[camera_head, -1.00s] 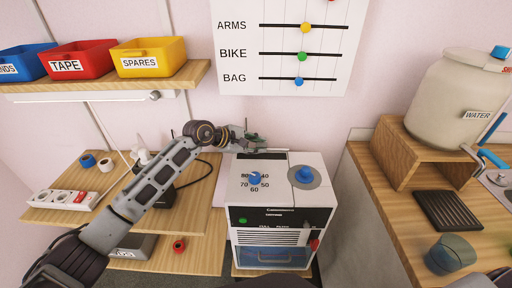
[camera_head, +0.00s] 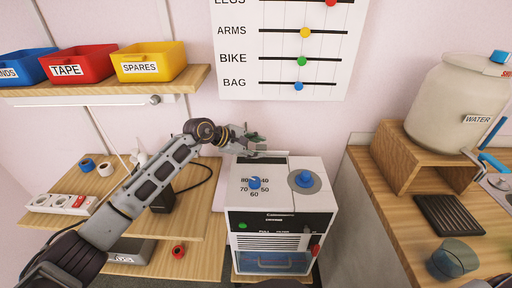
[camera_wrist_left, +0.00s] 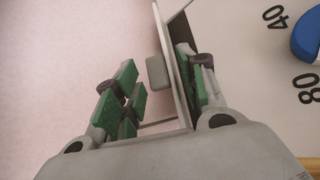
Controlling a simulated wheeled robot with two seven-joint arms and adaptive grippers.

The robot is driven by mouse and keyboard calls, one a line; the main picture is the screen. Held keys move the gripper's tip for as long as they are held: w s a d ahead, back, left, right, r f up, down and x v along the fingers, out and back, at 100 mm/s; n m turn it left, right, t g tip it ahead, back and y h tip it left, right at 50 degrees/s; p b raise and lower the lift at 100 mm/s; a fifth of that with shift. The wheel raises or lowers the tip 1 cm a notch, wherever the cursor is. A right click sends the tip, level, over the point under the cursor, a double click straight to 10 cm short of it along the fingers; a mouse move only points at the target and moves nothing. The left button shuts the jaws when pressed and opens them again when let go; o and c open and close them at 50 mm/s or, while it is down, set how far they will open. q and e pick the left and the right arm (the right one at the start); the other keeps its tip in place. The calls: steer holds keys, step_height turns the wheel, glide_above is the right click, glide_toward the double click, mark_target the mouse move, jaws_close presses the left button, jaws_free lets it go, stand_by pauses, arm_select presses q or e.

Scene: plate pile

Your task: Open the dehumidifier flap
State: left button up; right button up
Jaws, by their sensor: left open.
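The dehumidifier (camera_head: 280,208) is a white box with two blue knobs on top and a dark front panel. My left gripper (camera_head: 254,141) is over the rear edge of its top, fingers pointing right. In the left wrist view my open left gripper (camera_wrist_left: 160,90) has green pads. A thin pale flap (camera_wrist_left: 170,60) with a small grey tab stands edge-on between the fingers, close to the right finger, with a dark gap beside it. The left finger is clear of the flap. Contact at the right finger cannot be told. My right gripper is not in view.
A wooden table (camera_head: 205,222) at left holds a power strip (camera_head: 62,204) and tape rolls. A shelf (camera_head: 150,82) with coloured bins is above. A wooden counter (camera_head: 385,190) with a water container (camera_head: 450,105) is at right. Pale wall is close behind the dehumidifier.

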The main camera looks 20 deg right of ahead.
arm_select(q)
steer(key=shift+a, duration=0.1)
steer(key=v, duration=1.2)
stand_by(0.4)
